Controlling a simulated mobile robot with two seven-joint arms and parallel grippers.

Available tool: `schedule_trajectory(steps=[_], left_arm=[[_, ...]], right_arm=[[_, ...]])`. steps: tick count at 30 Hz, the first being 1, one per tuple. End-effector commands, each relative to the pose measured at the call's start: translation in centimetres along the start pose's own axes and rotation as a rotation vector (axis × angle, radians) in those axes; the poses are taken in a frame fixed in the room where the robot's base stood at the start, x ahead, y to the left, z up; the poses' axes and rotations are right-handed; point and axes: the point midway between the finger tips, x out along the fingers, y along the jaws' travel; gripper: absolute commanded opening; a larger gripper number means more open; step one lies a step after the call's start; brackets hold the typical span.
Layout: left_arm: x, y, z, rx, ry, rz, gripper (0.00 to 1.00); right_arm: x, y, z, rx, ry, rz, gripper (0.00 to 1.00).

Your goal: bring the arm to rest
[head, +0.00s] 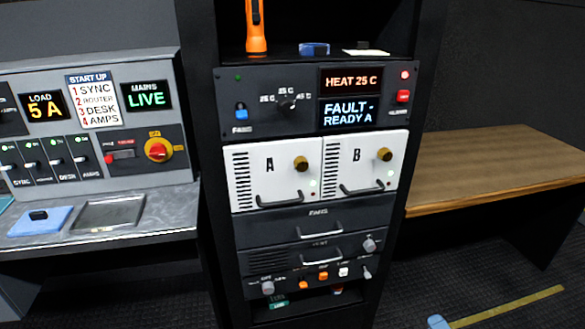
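Neither of my grippers nor any clear part of my arms shows in the head view. An equipment rack (214,200) stands upright in the middle. Its upper panel (243,88) has a lit display reading HEAT 25 C (351,80) and another reading FAULT - READY A (347,113). Below are two white modules side by side, A (270,165) and B (356,155), each with a brass-coloured knob and a dark handle. Both look seated in the rack.
An orange torch (257,28) stands on the rack's top shelf. A grey console (95,150) with switches and a metal desk (165,210) is at left. A wooden bench (490,170) is at right. A small blue object (437,322) shows at the bottom edge near a yellow floor stripe (510,306).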

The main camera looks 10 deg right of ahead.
Motion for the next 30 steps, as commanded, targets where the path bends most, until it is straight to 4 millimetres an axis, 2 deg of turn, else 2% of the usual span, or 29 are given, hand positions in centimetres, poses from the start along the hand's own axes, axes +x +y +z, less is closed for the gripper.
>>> schedule_trajectory(steps=[2, 3, 6, 12, 18, 24, 30], left_arm=[[0.0, -0.1, -0.1, 0.005, 0.002, -0.001, 0.43], [0.1, -0.2, -0.2, 0.006, 0.004, -0.001, 0.43], [0.3, -0.3, -0.6, 0.006, 0.011, -0.003, 0.43], [0.3, -0.2, -0.6, 0.002, 0.012, -0.003, 0.43], [0.1, 0.1, -0.3, -0.009, 0.006, -0.001, 0.43], [0.1, 0.3, -0.2, -0.015, 0.005, 0.0, 0.43], [0.1, 0.3, -0.2, -0.012, 0.005, 0.0, 0.43]], right_arm=[[0.1, -0.2, -1.9, -0.053, -0.024, 0.0, 0.62], [-0.6, -0.1, -0.1, -0.126, -0.073, 0.026, 0.62], [-2.0, -0.1, 3.0, -0.348, -0.195, 0.084, 0.62], [-5.6, 0.1, 7.7, -0.797, -0.431, 0.156, 0.62], [-9.5, 0.0, 10.5, -1.249, -0.655, 0.19, 0.62], [-13.1, -0.6, 11.8, -1.657, -0.856, 0.207, 0.62], [-12.4, -1.4, 15.5, -1.507, -0.785, 0.232, 0.62]])
